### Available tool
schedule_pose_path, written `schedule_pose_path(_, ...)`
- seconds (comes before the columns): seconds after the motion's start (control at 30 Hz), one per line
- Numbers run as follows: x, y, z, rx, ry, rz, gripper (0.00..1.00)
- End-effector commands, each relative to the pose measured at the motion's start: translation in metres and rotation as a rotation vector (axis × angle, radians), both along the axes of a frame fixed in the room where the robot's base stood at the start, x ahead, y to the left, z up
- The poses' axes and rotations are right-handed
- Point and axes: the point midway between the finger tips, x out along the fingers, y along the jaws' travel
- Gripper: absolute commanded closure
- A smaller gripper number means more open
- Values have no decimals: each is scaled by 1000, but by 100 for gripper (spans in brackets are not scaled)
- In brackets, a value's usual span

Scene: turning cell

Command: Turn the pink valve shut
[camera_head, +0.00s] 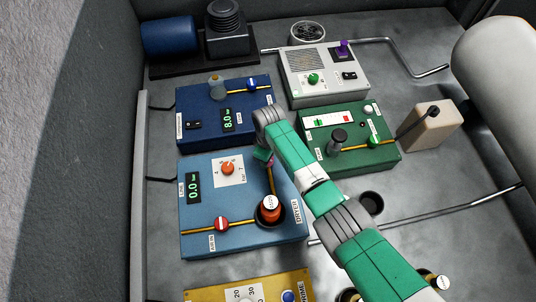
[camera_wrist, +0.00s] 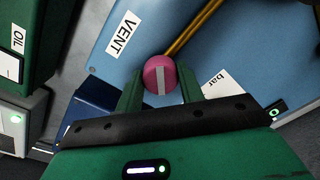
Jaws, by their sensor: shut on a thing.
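The pink valve (camera_wrist: 160,74) is a round knob with a white stripe, on a brass pipe (camera_wrist: 193,28) on the light-blue box. In the wrist view the stripe runs almost straight up and down, at an angle to the slanting pipe. My gripper (camera_wrist: 160,84) has one green finger on each side of the knob and is shut on it. A VENT label (camera_wrist: 122,33) is beside the valve. In the head view my wrist covers most of the valve, and only a small bit of pink (camera_head: 262,157) shows below it.
The light-blue box (camera_head: 249,242) also carries an orange dial (camera_head: 227,168), a red valve (camera_head: 221,223), a red knob (camera_head: 270,211) and a display (camera_head: 193,187) reading 0.0. A dark-blue box (camera_head: 190,95) and a green box (camera_head: 350,162) stand close by.

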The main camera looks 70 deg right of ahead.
Motion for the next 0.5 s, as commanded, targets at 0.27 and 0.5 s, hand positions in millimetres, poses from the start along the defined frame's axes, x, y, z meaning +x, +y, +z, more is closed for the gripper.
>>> schedule_pose_path(0.27,1,0,1,1,-1,260,85)
schedule_pose_path(0.5,1,0,1,0,-1,477,85)
